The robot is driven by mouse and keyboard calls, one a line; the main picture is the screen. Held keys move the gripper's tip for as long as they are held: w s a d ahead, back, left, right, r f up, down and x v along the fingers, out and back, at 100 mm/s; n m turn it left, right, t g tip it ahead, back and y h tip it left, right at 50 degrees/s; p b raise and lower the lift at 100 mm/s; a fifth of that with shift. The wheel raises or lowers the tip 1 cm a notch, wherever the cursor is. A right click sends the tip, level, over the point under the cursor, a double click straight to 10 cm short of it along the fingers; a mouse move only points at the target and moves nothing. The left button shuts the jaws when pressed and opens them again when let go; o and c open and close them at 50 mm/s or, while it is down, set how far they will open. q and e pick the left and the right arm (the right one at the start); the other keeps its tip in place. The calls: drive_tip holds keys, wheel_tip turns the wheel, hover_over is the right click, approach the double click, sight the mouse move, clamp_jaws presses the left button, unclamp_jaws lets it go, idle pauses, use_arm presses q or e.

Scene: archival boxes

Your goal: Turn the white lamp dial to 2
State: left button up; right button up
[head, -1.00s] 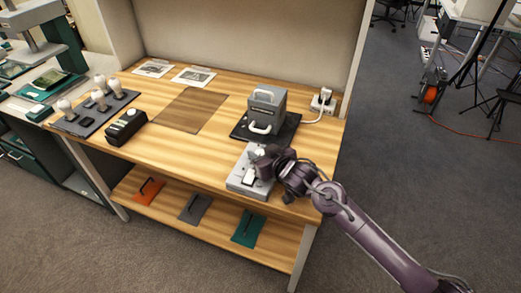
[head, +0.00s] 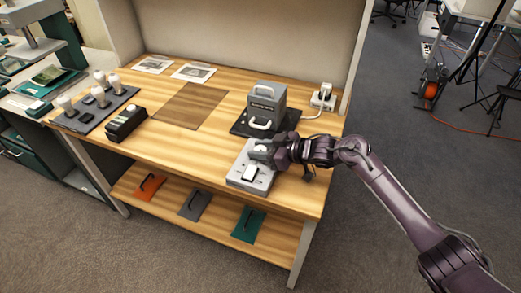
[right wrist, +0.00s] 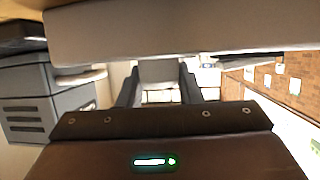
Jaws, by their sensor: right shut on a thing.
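A light grey control box (head: 235,180) sits at the front right of the wooden bench, with a white rocker-like piece (head: 249,173) on its top. The white dial (head: 261,147) is at the box's far end, mostly covered by my right gripper (head: 262,153). My right gripper is shut on the dial, reaching in from the right. In the right wrist view its two dark fingers (right wrist: 160,90) stand on either side of a pale piece. The dial's marks and pointer cannot be read. My left gripper is not in view.
A grey lamp housing with a white handle (head: 265,103) stands on a dark mat just behind the control box. A white socket with plug (head: 323,97) is at the back right. A black device (head: 126,123) and a bulb tray (head: 85,121) are at left.

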idle(0.3)
drive_tip(key=o, duration=1)
drive_tip(key=shift+c, duration=0.2)
drive_tip(key=v, duration=0.7)
drive_tip(key=shift+s+d+r, duration=0.1)
drive_tip(key=shift+d+r, duration=0.1)
drive_tip(key=shift+d, duration=0.15)
